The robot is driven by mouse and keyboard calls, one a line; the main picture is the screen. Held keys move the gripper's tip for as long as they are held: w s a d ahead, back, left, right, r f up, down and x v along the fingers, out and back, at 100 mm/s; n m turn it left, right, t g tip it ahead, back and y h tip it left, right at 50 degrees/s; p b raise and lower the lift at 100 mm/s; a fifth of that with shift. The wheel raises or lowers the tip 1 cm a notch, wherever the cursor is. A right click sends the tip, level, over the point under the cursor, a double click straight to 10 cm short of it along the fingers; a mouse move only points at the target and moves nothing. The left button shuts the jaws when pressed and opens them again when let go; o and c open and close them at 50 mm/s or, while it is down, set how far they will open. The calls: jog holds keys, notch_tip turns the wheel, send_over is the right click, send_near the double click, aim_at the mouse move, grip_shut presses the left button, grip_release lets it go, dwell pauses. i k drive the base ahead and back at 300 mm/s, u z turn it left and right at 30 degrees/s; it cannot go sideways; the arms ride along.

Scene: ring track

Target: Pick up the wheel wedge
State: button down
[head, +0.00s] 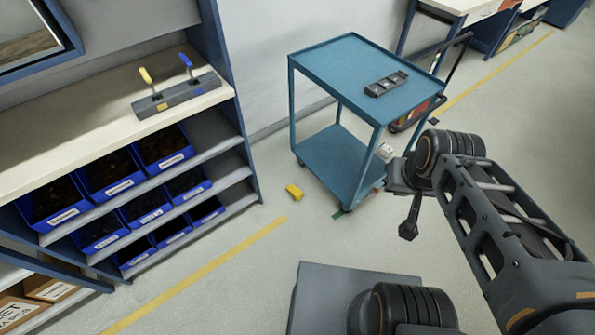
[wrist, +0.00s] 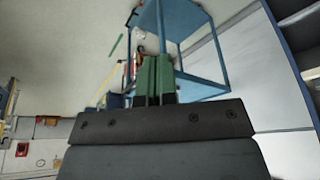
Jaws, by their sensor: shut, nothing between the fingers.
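A small yellow block (head: 294,191), which looks like the wheel wedge, lies on the floor. It is in the head view, just left of the blue cart (head: 352,36) and apart from it. I cannot make it out in the wrist view. My gripper (wrist: 155,62) shows in the wrist view with its green fingers together, shut and empty. The cart's frame is beyond the fingers there. In the head view my arm reaches up at the right, and the green fingers cannot be made out. The gripper is apart from the yellow block.
A dark tray-like part (head: 386,84) lies on the cart's top. A yellow line (head: 200,274) crosses the floor. The floor around the block is clear on its near side.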

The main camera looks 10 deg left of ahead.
aim_at(295, 192)
jog(key=u, duration=0.55)
jog(key=k, duration=0.6)
jog(key=u, duration=1.15)
jog(key=i, duration=1.65)
jog(key=z, duration=1.1)
jog(key=i, duration=0.6)
jog(key=z, duration=0.75)
